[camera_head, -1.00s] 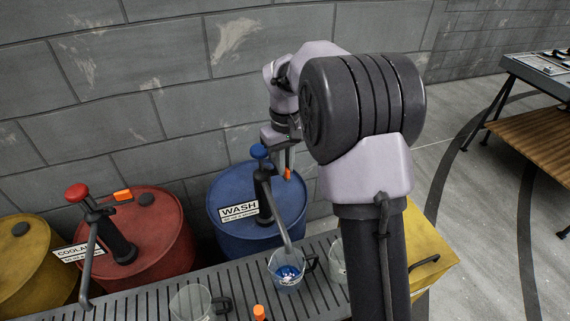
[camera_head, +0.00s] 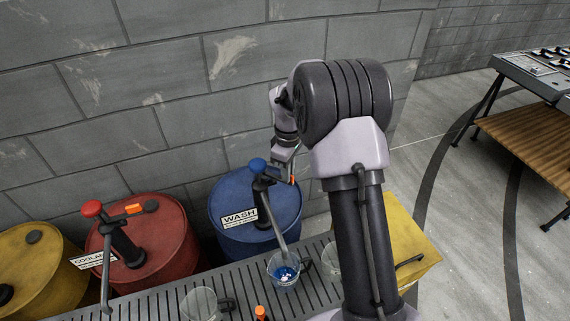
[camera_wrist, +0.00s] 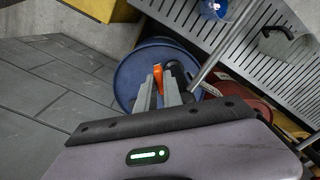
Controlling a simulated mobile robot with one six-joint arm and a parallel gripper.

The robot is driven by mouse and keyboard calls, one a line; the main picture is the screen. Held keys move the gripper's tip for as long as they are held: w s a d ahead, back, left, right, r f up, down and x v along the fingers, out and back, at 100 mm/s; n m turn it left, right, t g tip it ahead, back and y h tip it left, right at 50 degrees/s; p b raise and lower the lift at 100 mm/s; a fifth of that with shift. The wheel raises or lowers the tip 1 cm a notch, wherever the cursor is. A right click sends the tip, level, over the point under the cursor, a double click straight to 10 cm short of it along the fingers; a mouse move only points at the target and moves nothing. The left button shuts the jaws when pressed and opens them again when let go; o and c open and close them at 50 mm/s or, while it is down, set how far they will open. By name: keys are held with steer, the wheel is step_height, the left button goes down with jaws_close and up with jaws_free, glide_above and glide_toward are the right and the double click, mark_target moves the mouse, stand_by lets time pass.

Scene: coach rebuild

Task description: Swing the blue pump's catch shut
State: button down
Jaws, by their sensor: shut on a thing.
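The blue drum labelled WASH (camera_head: 226,236) stands against the wall. Its dark pump (camera_head: 264,205) has a blue knob (camera_head: 257,165) and a long spout that slopes down to a jug. The orange-tipped catch (camera_head: 292,180) is on the right side of the pump head. My gripper (camera_head: 284,175) is at the catch and shut on it. In the wrist view, the orange catch (camera_wrist: 157,77) shows by the fingertips of my gripper (camera_wrist: 166,90), over the blue drum's lid (camera_wrist: 130,78). The fingers hide part of the catch, so I cannot tell if it is fully shut.
A red COOLANT drum (camera_head: 170,235) with its own pump and orange catch stands left, beside a yellow drum (camera_head: 40,255). A slotted bench (camera_head: 240,280) in front bears clear jugs, one holding blue liquid (camera_head: 285,273). A yellow box (camera_head: 405,245) stands right.

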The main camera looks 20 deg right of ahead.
steer(key=shift+w+d+n+p, duration=0.25)
steer(key=shift+w+n+p, duration=0.35)
steer(key=shift+n+p, duration=0.9)
steer(key=shift+w+d+n+p, duration=0.3)
steer(key=shift+w+n+p, duration=0.35)
steer(key=shift+n+p, duration=0.8)
steer(key=shift+w+d+n+p, duration=0.25)
steer(key=shift+w+n+p, duration=0.35)
steer(key=shift+n+p, duration=0.9)
steer(key=shift+n, duration=0.35)
steer(key=c, duration=1.5)
jaws_free()
step_height(320, 180, up, 17)
steer(key=p, duration=0.2)
steer(key=shift+r+p, duration=0.2)
steer(key=shift+p, duration=0.1)
